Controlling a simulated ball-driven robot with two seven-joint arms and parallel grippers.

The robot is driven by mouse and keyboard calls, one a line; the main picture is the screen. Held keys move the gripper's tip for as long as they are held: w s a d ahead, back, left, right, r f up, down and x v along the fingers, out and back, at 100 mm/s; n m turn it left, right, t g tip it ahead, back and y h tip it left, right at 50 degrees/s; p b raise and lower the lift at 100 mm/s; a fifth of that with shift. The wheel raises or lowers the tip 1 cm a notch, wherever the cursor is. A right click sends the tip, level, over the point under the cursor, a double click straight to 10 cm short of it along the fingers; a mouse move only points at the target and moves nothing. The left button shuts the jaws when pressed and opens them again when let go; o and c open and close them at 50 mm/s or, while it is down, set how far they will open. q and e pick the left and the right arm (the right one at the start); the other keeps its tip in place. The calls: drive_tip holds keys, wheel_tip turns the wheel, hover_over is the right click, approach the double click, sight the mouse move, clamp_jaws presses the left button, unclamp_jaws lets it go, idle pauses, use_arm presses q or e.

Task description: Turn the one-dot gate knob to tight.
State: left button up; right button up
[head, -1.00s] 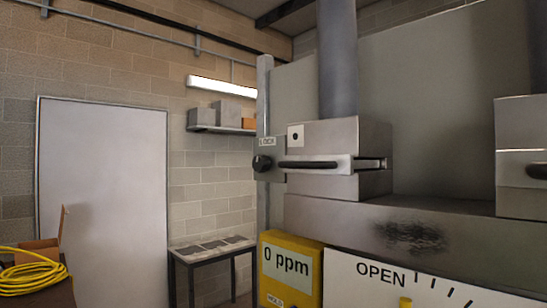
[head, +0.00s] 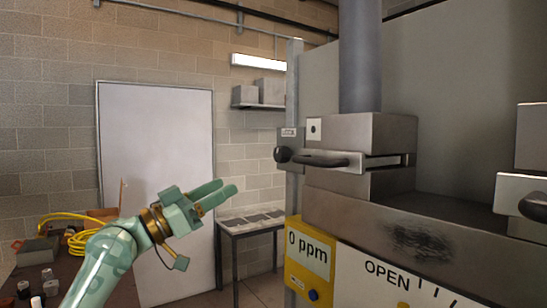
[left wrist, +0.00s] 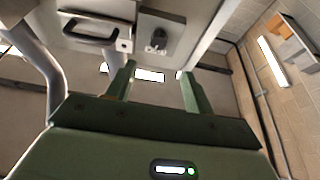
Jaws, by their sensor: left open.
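The one-dot gate is a grey metal box (head: 345,130) with a white one-dot plate (head: 314,128) and a dark bar handle (head: 322,160). Its dark round gate knob (head: 282,155) sits left of the handle, below a small label. In the left wrist view the knob (left wrist: 158,41) lies ahead, beyond the fingertips, beside the dark handle (left wrist: 90,29). Which way the knob is set is too small to tell. My left gripper (head: 230,188) is open and empty, left of and below the knob, apart from it. It also shows in the left wrist view (left wrist: 156,74). My right gripper is not in view.
A yellow meter (head: 309,255) reading 0 ppm and a white OPEN dial plate (head: 385,275) are below the gate. A second gate handle (head: 533,204) is at the right edge. A small table (head: 250,228) stands behind; a yellow cable (head: 85,240) lies on the left bench.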

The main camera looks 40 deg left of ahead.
sight(277, 158)
use_arm(q)
drive_tip(key=p+x, duration=0.6)
drive_tip(key=x, duration=0.7)
drive_tip(key=shift+d+r, duration=0.1)
drive_tip(key=shift+w+d, duration=0.2)
drive_tip(key=shift+w, duration=0.15)
drive_tip(key=c, duration=1)
